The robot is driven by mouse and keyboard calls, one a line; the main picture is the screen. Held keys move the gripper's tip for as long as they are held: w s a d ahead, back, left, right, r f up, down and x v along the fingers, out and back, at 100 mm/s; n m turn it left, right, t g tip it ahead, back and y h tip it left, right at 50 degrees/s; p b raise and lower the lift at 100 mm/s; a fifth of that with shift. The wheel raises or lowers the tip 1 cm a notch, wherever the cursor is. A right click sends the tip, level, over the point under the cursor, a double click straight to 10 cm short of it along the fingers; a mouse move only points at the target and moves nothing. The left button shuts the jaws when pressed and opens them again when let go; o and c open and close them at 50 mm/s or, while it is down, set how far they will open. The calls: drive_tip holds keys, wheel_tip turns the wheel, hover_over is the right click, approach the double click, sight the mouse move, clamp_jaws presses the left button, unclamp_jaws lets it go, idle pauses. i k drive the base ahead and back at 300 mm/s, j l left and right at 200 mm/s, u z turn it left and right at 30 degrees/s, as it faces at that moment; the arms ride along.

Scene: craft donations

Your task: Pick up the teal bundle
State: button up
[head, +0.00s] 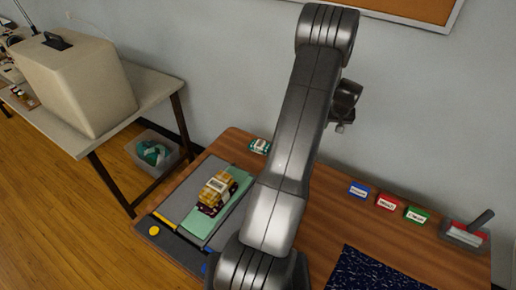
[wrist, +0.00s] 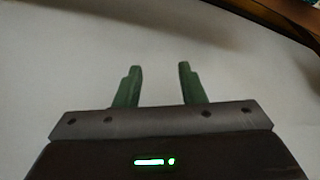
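A small teal bundle with a pale label (head: 260,146) lies near the back edge of the wooden table, just left of my arm in the head view. My gripper (wrist: 160,70) shows in the wrist view with its two green fingers apart and nothing between them. It faces a plain pale surface, and the teal bundle is not in that view. In the head view my arm hides most of the gripper, which is up near the wall, above and to the right of the bundle.
Blue (head: 359,190), red (head: 387,202) and green (head: 416,215) labelled blocks stand right of my arm. A dark cloth (head: 370,272) lies in front. A bin with teal material (head: 152,152) is on the floor.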

sight(262, 147)
drive_tip(key=k+j, duration=0.1)
drive_tip(key=j, duration=0.25)
drive_tip(key=k+j+z, duration=0.1)
drive_tip(key=j, duration=0.25)
drive_tip(key=k+j, duration=0.15)
drive_tip(key=j, duration=0.2)
drive_tip(key=k+j+z, duration=0.15)
drive_tip(key=j, duration=0.2)
drive_tip(key=k+j, duration=0.1)
drive_tip(key=j, duration=0.2)
drive_tip(key=i+j+z, duration=0.2)
drive_tip(key=i+j, duration=0.15)
drive_tip(key=j, duration=0.3)
drive_tip(key=i+j+z, duration=0.1)
drive_tip(key=j, duration=0.25)
drive_tip(key=i+j, duration=0.1)
drive_tip(key=i, duration=0.2)
